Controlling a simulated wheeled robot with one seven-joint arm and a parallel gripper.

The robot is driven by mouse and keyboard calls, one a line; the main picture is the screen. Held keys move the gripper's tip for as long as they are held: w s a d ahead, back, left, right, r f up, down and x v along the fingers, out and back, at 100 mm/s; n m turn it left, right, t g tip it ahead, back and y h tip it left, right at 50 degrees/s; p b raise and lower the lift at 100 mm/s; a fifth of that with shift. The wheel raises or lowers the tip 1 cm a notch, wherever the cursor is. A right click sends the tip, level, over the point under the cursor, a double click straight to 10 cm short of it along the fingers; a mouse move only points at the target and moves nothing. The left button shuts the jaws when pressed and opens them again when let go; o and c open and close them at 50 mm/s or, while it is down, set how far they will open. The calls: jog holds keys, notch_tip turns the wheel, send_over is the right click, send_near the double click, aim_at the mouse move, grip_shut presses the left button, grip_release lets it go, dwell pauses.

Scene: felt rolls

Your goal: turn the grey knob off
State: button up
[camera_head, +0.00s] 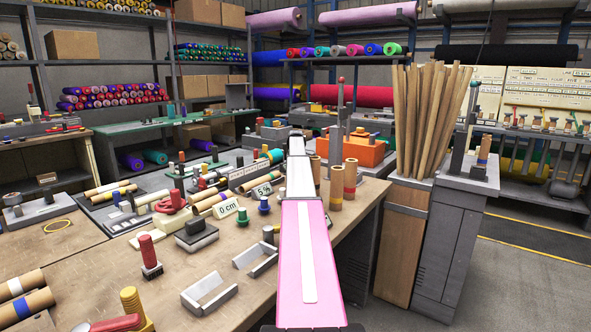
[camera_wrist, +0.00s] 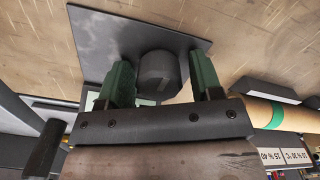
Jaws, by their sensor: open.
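The grey knob (camera_wrist: 157,75) is a short dark grey cylinder with a lighter groove or mark on its face. It sits on a dark grey plate (camera_wrist: 90,38) in the wrist view. My gripper (camera_wrist: 161,80) is open, with one green finger to the left of the knob and one to the right. A small gap shows on each side of the knob in this view; I cannot tell how deep the fingers reach. In the head view I cannot make out the knob or the fingers; they lie beyond my pink arm.
The workbench (camera_head: 95,285) is crowded with tools, cardboard tubes and signs. A tube with a green band (camera_wrist: 265,110) lies right of my gripper.

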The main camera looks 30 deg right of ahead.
jog(key=shift+r, duration=2.55)
